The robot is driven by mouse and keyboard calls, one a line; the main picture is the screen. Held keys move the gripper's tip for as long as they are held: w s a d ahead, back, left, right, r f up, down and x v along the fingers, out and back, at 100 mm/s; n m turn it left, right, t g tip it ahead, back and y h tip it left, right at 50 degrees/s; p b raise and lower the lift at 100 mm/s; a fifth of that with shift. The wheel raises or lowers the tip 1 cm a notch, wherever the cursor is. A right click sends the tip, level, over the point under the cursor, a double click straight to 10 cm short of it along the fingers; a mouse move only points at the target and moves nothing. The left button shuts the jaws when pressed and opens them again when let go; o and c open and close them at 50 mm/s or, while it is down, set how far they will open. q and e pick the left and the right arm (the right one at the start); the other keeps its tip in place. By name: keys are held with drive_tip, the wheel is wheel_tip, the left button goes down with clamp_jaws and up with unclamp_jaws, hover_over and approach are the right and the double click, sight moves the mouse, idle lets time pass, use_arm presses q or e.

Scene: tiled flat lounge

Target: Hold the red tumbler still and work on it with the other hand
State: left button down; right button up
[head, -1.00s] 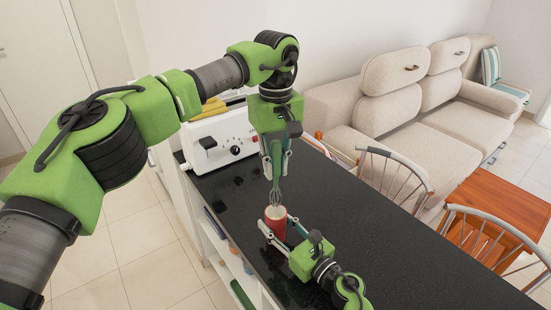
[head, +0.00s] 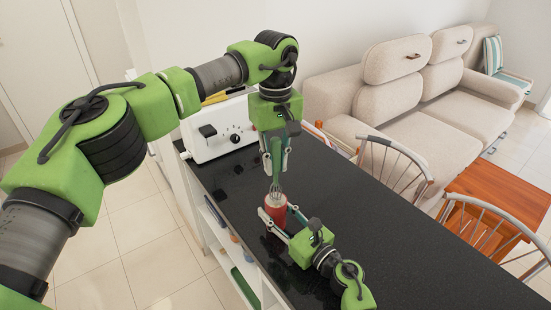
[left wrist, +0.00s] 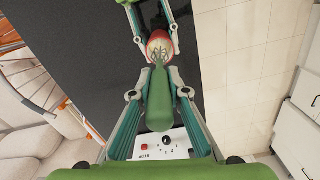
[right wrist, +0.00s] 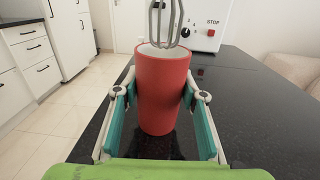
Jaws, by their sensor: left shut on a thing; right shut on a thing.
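The red tumbler (head: 275,212) stands upright on the black counter, its pale inside showing in the right wrist view (right wrist: 160,95). My right gripper (head: 288,222) is shut around its sides, one finger on each side. My left gripper (head: 274,165) is above it, shut on the green handle of a whisk (left wrist: 158,100). The whisk points down, its wire loops (right wrist: 166,22) at the tumbler's mouth. In the right wrist view the loop ends overlap the opening; how deep they reach is hard to tell.
A white appliance (head: 215,135) with a dial and a STOP button stands at the counter's back end. The black counter (head: 400,250) is clear to the right. Metal-backed chairs (head: 395,160) line its far side, with a beige sofa (head: 400,110) behind.

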sight(275, 184)
use_arm(q)
drive_tip(key=shift+f, duration=4.8)
drive_tip(key=shift+s, duration=0.1)
